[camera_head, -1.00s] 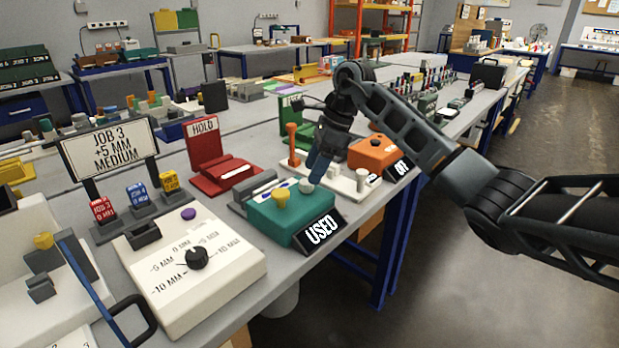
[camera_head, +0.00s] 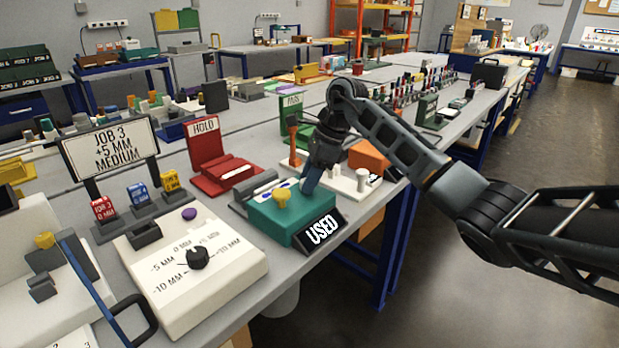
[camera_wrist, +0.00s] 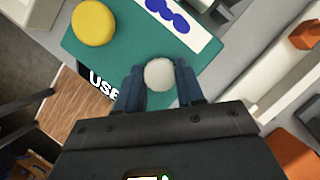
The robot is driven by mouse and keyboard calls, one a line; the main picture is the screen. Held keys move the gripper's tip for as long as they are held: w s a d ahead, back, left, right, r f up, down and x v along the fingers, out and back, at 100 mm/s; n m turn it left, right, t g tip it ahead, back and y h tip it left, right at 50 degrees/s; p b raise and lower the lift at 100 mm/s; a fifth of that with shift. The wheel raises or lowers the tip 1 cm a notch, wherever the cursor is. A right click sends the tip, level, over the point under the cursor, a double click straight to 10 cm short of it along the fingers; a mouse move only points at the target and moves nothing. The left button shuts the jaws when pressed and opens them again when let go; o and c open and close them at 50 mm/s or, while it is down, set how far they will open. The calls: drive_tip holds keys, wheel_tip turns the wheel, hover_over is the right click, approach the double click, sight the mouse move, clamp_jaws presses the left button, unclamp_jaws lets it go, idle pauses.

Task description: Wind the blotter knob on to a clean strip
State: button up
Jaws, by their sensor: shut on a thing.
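The blotter is a teal box (camera_head: 290,218) on the bench, with a black sign reading USED (camera_head: 321,231) at its front. A white strip with several blue blots (camera_wrist: 165,18) lies along its top. A yellow knob (camera_head: 282,196) stands up from the box and shows in the wrist view (camera_wrist: 93,23). A pale round knob (camera_wrist: 159,74) sits near the other end of the box. My gripper (camera_wrist: 160,86) is shut on this pale knob, one blue finger on each side. In the head view my gripper (camera_head: 308,187) hides most of the knob.
A white panel with a black dial (camera_head: 197,257) stands to the left, and a red HOLD stand (camera_head: 207,150) is behind. An orange box (camera_head: 367,157) and a white tray with an upright orange handle (camera_head: 293,142) stand close to my arm. The floor at right is clear.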

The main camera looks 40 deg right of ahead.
drive_tip(key=c, duration=0.3)
drive_tip(key=shift+c, duration=0.2)
drive_tip(key=shift+m, duration=0.3)
drive_tip(key=m+t+h+p, duration=0.1)
drive_tip(key=m+p, duration=0.1)
drive_tip(key=m, duration=0.1)
drive_tip(key=shift+s+r, duration=0.15)
drive_tip(key=m+h+p, duration=0.1)
drive_tip(key=m+p, duration=0.1)
drive_tip(key=m, duration=0.2)
drive_tip(key=shift+a, duration=0.15)
drive_tip(key=m+h+p, duration=0.2)
drive_tip(key=m+p, duration=0.1)
drive_tip(key=m, duration=0.2)
drive_tip(key=shift+a+p, duration=0.15)
drive_tip(key=shift+p, duration=0.15)
drive_tip(key=shift+m+h+p, duration=0.8)
drive_tip(key=shift+m+p, duration=0.15)
drive_tip(key=shift+m, duration=0.75)
drive_tip(key=shift+f, duration=0.2)
